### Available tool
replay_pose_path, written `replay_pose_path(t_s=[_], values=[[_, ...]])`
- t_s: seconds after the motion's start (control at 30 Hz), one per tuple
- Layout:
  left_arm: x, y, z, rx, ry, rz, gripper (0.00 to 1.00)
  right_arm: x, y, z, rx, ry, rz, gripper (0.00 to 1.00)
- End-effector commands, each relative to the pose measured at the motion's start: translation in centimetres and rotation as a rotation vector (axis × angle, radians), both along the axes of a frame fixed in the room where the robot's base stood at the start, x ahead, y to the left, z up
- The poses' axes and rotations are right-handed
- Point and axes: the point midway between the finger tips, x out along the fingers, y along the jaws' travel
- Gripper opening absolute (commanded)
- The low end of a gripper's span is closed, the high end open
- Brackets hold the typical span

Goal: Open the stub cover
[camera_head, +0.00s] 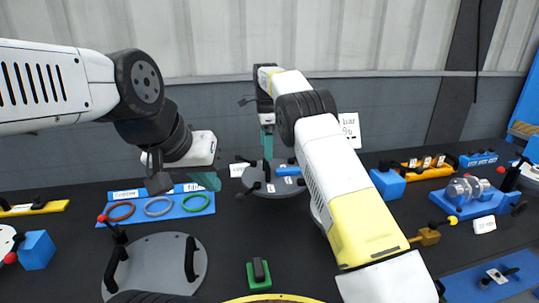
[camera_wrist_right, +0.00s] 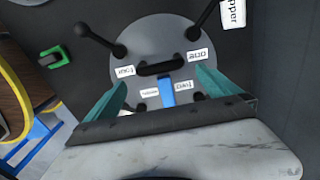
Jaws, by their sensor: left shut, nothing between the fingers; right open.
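A round grey cover (camera_head: 262,188) with black knobbed levers, small white labels and a blue piece (camera_head: 288,171) lies at the back middle of the table. In the right wrist view the cover (camera_wrist_right: 150,38) fills the middle, with a black bar handle (camera_wrist_right: 160,68) across it and the blue piece below the handle. My right gripper (camera_wrist_right: 161,79) is open, its teal fingers apart on either side of the handle and blue piece. I cannot tell whether it touches them. My left gripper (camera_head: 206,180) is shut and empty, above the ring tray. No label naming the stub cover is legible.
A larger grey disc (camera_head: 185,240) with black handles lies front left. A blue tray (camera_head: 180,213) holds coloured rings. A green block (camera_head: 259,275) sits front middle. Blue and yellow fixtures (camera_head: 475,208) crowd the right. My right arm hides the table's centre.

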Motion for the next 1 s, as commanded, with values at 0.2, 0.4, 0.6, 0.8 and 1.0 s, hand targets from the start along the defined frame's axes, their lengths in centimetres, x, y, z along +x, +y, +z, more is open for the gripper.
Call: replay_pose_path(t_s=[0.2,0.4,0.6,0.8,1.0], values=[[0.0,0.0,0.0,0.0,0.0,0.0,0.0,0.1,0.0,2.1,0.0,-0.001,-0.001,1.0],[0.0,0.0,0.0,0.0,0.0,0.0,0.0,0.0,0.0,2.4,0.0,0.001,-0.001,1.0],[0.0,0.0,0.0,0.0,0.0,0.0,0.0,0.0,-0.2,2.6,0.002,-0.002,0.001,1.0],[0.0,0.0,0.0,0.0,0.0,0.0,0.0,-0.5,-3.3,6.4,0.043,-0.032,0.067,1.0],[0.0,0.0,0.0,0.0,0.0,0.0,0.0,-3.5,-8.8,12.2,0.103,-0.103,0.225,1.0]])
